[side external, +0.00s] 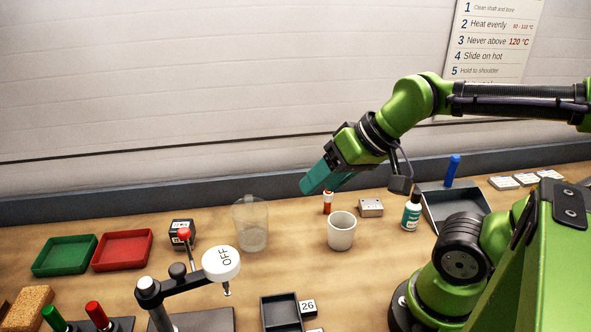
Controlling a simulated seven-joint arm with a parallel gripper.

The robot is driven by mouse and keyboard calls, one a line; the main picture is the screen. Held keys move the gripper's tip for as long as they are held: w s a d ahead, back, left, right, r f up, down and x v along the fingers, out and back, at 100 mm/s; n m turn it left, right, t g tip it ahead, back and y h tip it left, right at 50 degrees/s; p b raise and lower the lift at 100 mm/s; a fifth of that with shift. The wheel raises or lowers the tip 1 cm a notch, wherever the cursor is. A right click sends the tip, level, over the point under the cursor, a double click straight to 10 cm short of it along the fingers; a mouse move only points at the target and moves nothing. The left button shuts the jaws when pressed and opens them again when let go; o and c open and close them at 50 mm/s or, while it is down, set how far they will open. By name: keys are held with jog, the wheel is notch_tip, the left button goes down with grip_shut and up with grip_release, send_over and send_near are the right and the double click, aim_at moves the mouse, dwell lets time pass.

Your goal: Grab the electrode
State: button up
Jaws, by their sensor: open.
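My gripper (322,183), with teal fingers, is open and empty in the air above the bench, pointing down and left. Below it an orange-red stick with a dark lower end (327,203) stands behind a white cup (341,231). At front left, a dark jointed stand arm (180,285) carries a white round head marked OFF (221,263) with a short metal tip (227,290) beneath it. That head and tip may be the electrode; I cannot tell for sure. My gripper is well apart from it, up and to the right.
A clear beaker (250,225) stands between the stand and cup. Green (64,256) and red (122,250) trays lie left. A small metal block (370,207), teal bottle (411,211) and dark tray (455,208) stand right. A black tray (282,312) is in front.

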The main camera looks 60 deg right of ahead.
jog(key=m+g+h, duration=0.1)
jog(key=g+h, duration=0.2)
jog(key=h, duration=0.1)
send_over(328, 200)
notch_tip(328, 200, down, 15)
jog(key=shift+s+x, duration=0.25)
jog(key=shift+x, duration=1.25)
jog(key=shift+s+x, duration=0.2)
jog(key=shift+x, duration=1.25)
jog(key=shift+d+f, duration=0.1)
jog(key=shift+d, duration=0.1)
grip_shut()
